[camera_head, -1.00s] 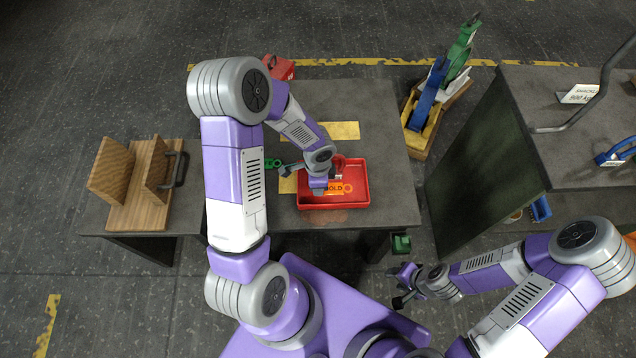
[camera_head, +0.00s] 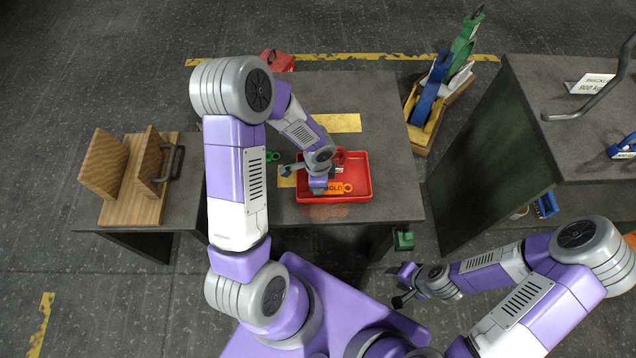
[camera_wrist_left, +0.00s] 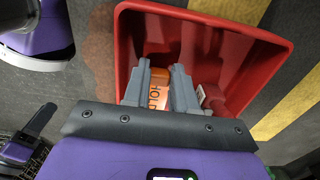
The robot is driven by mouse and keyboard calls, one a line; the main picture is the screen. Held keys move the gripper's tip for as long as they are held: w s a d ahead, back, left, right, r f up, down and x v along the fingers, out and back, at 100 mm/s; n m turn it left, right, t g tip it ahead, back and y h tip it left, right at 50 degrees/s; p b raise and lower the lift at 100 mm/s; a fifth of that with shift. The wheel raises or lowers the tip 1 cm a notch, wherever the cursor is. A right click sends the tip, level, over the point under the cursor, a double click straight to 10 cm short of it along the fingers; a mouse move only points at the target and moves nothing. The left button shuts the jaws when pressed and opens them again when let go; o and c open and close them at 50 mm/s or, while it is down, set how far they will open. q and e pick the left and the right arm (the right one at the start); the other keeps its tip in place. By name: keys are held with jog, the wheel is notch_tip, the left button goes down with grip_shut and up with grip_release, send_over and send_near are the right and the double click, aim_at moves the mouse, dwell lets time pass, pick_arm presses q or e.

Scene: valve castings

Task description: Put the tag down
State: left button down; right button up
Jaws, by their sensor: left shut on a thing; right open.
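The orange tag (camera_head: 337,188) with dark lettering is at the red tray (camera_head: 362,197) on the table. My left gripper (camera_head: 318,188) is over the tray and shut on the tag. In the left wrist view the tag (camera_wrist_left: 157,92) shows between the two grey fingers (camera_wrist_left: 159,92), inside the outline of the red tray (camera_wrist_left: 230,40). Whether the tag touches the tray floor I cannot tell. My right gripper (camera_head: 399,287) is open and empty, low in front of the table and away from the tray.
A red ring-shaped part (camera_head: 340,157) is at the tray's back edge. A green part (camera_head: 272,156) lies left of the tray. A wooden stand (camera_head: 137,180) is on the left, and a crate with blue and green parts (camera_head: 432,110) stands behind right. A second table (camera_head: 560,120) is at right.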

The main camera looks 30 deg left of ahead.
pick_arm(q)
jog(key=shift+f, duration=0.2)
jog(key=c, duration=0.8)
grip_release()
notch_tip(320, 180, up, 8)
jog(key=p, duration=0.3)
jog(key=shift+f, duration=0.15)
